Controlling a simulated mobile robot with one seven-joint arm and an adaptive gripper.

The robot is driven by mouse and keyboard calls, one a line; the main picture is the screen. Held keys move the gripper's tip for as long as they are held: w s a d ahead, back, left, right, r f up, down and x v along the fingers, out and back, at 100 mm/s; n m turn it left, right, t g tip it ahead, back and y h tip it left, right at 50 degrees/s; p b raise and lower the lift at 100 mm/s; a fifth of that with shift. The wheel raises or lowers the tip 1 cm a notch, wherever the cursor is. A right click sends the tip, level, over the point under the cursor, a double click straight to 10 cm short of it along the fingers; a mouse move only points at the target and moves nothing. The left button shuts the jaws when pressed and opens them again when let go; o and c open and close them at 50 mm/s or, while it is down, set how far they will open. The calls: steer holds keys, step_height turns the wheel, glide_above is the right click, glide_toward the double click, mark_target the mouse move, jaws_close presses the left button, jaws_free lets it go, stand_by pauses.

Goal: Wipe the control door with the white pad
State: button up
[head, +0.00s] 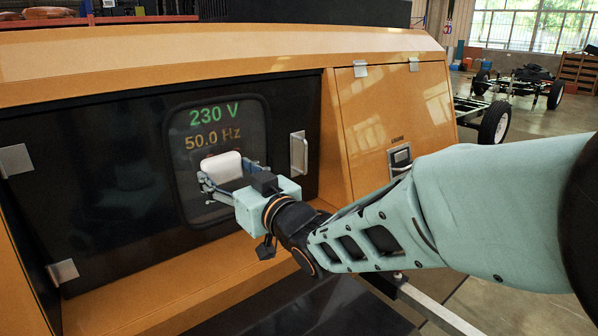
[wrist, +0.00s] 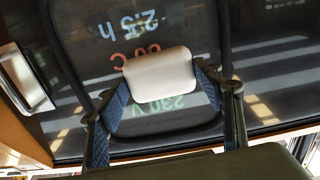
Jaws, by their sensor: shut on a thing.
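The control door (head: 100,160) is a dark, glossy panel on the orange machine, with a display window (head: 190,120) reading 230 V and 50.0 Hz. My gripper (head: 225,175) is shut on the white pad (head: 222,166) in front of that window. In the wrist view the pad (wrist: 160,74) sits between the two fingers of my gripper (wrist: 165,85), over the upside-down readouts of the door (wrist: 275,75). The pad hides part of the display. I cannot tell whether it touches the door.
A silver handle (head: 299,153) is at the door's right edge, and silver hinges (head: 15,160) are at its left. An orange panel with a latch (head: 401,156) lies to the right, behind my arm. A wheeled chassis (head: 505,100) stands farther back on open floor.

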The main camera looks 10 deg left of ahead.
mark_target(243, 166)
steer(key=shift+x, duration=0.85)
steer(key=shift+w+d+p, duration=0.35)
steer(key=shift+w+d, duration=1)
steer(key=shift+w, duration=0.15)
steer(key=shift+w+d+r+p, duration=0.1)
steer(key=shift+w+d+p, duration=0.2)
steer(key=shift+w+d, duration=0.4)
steer(key=shift+w+d+p, duration=0.25)
steer(key=shift+w+d, duration=0.2)
steer(key=shift+w, duration=0.45)
